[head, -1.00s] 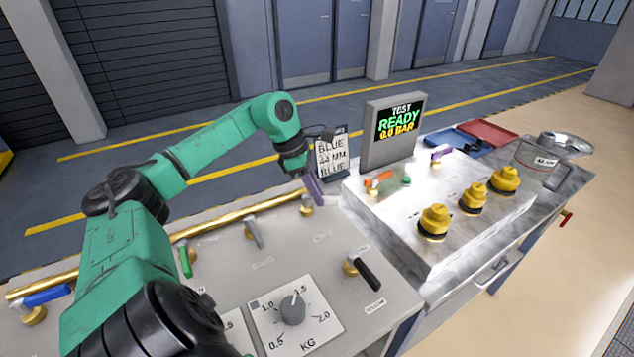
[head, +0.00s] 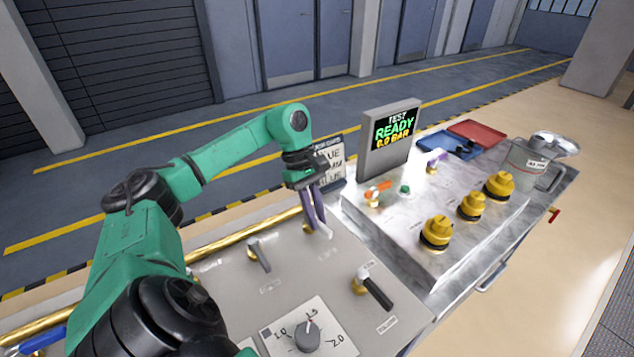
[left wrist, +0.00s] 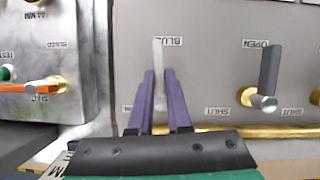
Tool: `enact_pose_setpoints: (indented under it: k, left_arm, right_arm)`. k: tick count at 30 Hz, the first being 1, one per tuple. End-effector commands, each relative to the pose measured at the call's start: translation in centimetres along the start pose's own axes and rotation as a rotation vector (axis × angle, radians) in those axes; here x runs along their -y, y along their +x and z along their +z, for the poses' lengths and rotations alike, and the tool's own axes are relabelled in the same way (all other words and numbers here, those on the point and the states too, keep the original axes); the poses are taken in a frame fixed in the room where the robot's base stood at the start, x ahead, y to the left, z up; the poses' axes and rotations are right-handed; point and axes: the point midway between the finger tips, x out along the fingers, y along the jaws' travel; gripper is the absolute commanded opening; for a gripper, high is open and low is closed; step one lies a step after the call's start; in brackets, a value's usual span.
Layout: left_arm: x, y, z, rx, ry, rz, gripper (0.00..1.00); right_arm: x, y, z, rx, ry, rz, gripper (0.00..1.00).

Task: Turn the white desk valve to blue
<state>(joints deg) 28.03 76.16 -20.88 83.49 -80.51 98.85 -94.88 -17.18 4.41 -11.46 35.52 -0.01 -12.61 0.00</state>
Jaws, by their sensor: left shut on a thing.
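The white desk valve has a white lever (head: 326,231) on a brass body (head: 308,227) near the back of the grey desk panel. In the left wrist view the white lever (left wrist: 157,60) points straight up the picture, its tip beside a label reading BLUE (left wrist: 171,41). My left gripper (head: 319,222) reaches down onto the valve from above, its purple fingers shut on the lever, one on each side. The fingers also show in the left wrist view (left wrist: 160,100), and they hide part of the lever's base. My right gripper is not in view.
A grey-levered valve (head: 259,255) stands left of the white one, and a black-levered valve (head: 374,289) stands nearer. A KG dial (head: 308,336) is at the front. A metal block with yellow knobs (head: 436,232) and a READY screen (head: 394,130) stand to the right.

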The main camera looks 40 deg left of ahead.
Motion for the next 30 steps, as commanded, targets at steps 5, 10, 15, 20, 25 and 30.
enact_pose_setpoints:
  k: [5, 10, 15, 20, 25, 30]
  left_arm:
    - [-0.06, -0.53, 0.09, -0.001, 0.069, -0.015, 0.0]
    - [0.06, -0.47, 0.02, -0.002, 0.103, -0.03, 0.0]
    - [0.09, -0.45, 0.0, -0.002, 0.112, -0.034, 0.0]
    - [0.1, -0.43, 0.0, -0.002, 0.112, -0.034, 0.0]
    - [0.12, -0.4, 0.01, -0.002, 0.112, -0.035, 0.35]
    - [0.19, -0.24, 0.0, -0.001, 0.111, -0.039, 0.46]
  right_arm:
    - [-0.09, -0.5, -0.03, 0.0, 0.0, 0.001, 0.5]
    - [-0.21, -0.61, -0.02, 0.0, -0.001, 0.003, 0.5]
    - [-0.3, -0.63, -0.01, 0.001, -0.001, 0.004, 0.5]
    - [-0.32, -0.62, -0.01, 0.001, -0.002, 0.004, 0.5]
    - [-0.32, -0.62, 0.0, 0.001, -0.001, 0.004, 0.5]
    - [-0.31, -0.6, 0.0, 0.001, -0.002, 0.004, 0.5]
